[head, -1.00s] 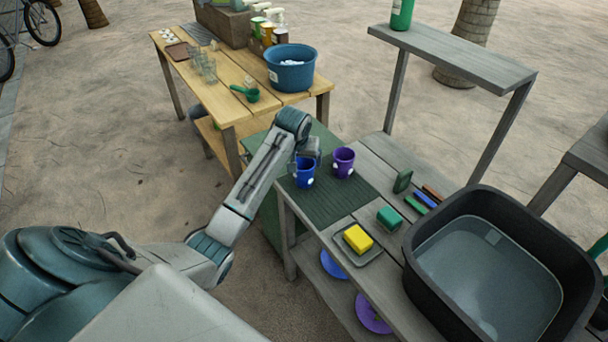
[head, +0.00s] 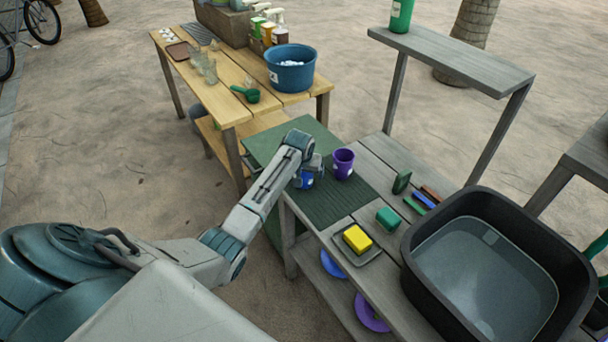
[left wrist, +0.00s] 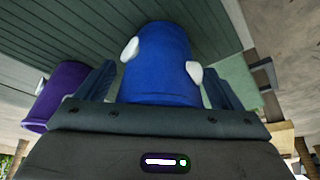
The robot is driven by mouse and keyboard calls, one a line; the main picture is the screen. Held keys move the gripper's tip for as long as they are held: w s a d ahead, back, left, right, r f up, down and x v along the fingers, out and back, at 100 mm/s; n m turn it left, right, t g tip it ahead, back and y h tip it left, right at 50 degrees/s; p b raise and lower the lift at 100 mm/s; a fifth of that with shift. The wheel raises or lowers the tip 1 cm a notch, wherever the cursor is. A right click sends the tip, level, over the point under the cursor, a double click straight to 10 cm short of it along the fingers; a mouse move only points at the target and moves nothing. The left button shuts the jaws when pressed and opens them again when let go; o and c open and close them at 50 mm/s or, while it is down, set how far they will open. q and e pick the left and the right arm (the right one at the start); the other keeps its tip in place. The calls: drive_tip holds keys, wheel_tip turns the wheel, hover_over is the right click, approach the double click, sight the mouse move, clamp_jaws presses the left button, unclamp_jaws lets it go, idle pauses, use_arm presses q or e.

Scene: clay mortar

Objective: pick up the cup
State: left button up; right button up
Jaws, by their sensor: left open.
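A blue cup (head: 304,181) stands on the dark green ribbed mat (head: 335,205) at the left end of the grey wooden table, partly hidden by my left gripper (head: 311,172). In the left wrist view the blue cup (left wrist: 160,70) with white knobs on its side sits between the two open fingers of my left gripper (left wrist: 160,88). I cannot tell whether the fingers touch it. A purple cup (head: 343,163) stands just right of the blue one. The purple cup (left wrist: 62,90) also shows outside the left finger. My right gripper is not in view.
A yellow sponge (head: 357,238) on a tray, a green block (head: 389,218) and a large dark water tub (head: 420,225) are farther right on the table. A wooden table (head: 215,95) with a blue bucket (head: 291,70) stands behind.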

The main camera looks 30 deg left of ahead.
use_arm(q)
drive_tip(key=c, duration=1.1)
drive_tip(key=shift+r, duration=0.1)
